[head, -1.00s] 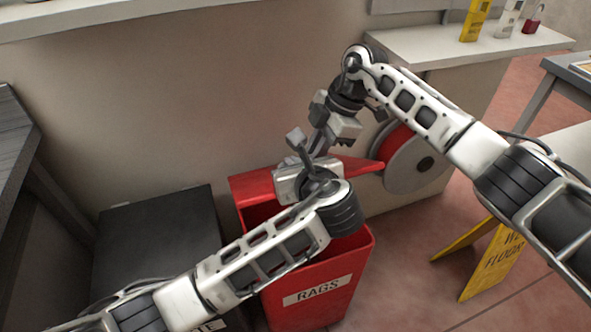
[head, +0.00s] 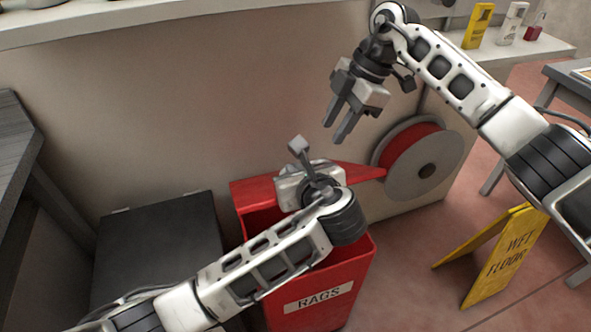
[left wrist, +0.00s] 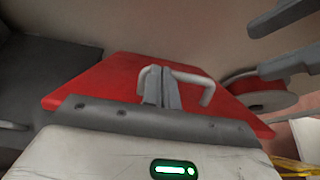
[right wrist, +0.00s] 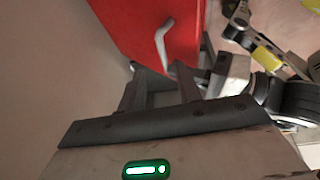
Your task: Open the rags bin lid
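The red rags bin (head: 350,270) stands on the floor with its RAGS label facing front. Its red lid (head: 253,190) is raised at the back, and the opening in front of it shows. The lid (left wrist: 90,82) fills the middle of the left wrist view. My left gripper (left wrist: 160,88) has its fingers close together on the pale lid handle (left wrist: 205,92); in the head view my wrist hides the fingertips. My right gripper (head: 337,130) is open and empty, above and to the right of the lid. The handle (right wrist: 160,42) also shows in the right wrist view.
A dark bin (head: 155,245) stands left of the rags bin. A red and grey reel (head: 410,160) is close on the right by the wall. A yellow wet floor sign (head: 505,250) stands further right. A shelf (head: 110,22) runs along the top left.

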